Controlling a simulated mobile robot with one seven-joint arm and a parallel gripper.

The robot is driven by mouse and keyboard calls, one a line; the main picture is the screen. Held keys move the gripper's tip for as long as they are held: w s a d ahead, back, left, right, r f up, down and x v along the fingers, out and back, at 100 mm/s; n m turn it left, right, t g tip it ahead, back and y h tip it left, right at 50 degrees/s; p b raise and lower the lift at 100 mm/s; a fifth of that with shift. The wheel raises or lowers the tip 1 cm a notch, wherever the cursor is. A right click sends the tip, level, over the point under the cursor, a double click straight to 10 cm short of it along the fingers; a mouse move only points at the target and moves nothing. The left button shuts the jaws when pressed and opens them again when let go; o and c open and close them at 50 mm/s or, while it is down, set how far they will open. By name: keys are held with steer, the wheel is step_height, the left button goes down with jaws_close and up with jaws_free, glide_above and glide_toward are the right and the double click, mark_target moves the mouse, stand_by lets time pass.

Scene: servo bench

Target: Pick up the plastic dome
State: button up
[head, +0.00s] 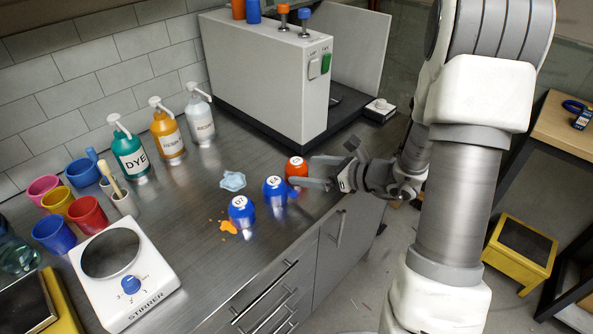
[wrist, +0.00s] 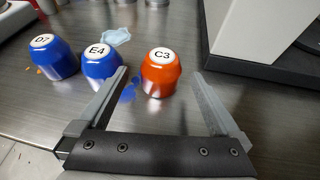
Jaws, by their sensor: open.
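Three rounded, dome-like pieces with white labels stand on the metal bench. The orange one, C3 (head: 296,170), also shows in the wrist view (wrist: 160,78). The blue one, E4 (head: 274,192), stands to its left in the wrist view (wrist: 100,68). The blue one, D7 (head: 241,213), is farthest left there (wrist: 55,62). My gripper (head: 317,172) is open and empty, low at the bench's front edge and close to C3. In the wrist view its fingers point toward C3, one to each side. I cannot tell whether the tips reach it.
A pale blue blob (head: 232,180) and an orange splash (head: 228,227) lie near the domes. Pump bottles (head: 166,135), coloured cups (head: 87,215) and a stirrer (head: 125,270) stand to the left. A grey machine (head: 262,80) stands behind.

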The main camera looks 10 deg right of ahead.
mark_target(297, 161)
steer(key=x, duration=0.4)
steer(key=shift+w+a+f, duration=0.1)
steer(key=shift+w+f, duration=0.1)
steer(key=shift+f, duration=0.1)
steer(key=shift+c, duration=0.2)
steer(key=c, duration=1.3)
steer(key=shift+r, duration=0.15)
step_height(297, 161, up, 4)
steer(key=shift+r+p, duration=0.1)
steer(key=shift+p, duration=0.25)
steer(key=v, duration=0.4)
steer(key=r+p+v, duration=0.1)
steer(key=v, duration=0.8)
steer(key=shift+w+r, duration=0.25)
steer(key=shift+r, duration=0.15)
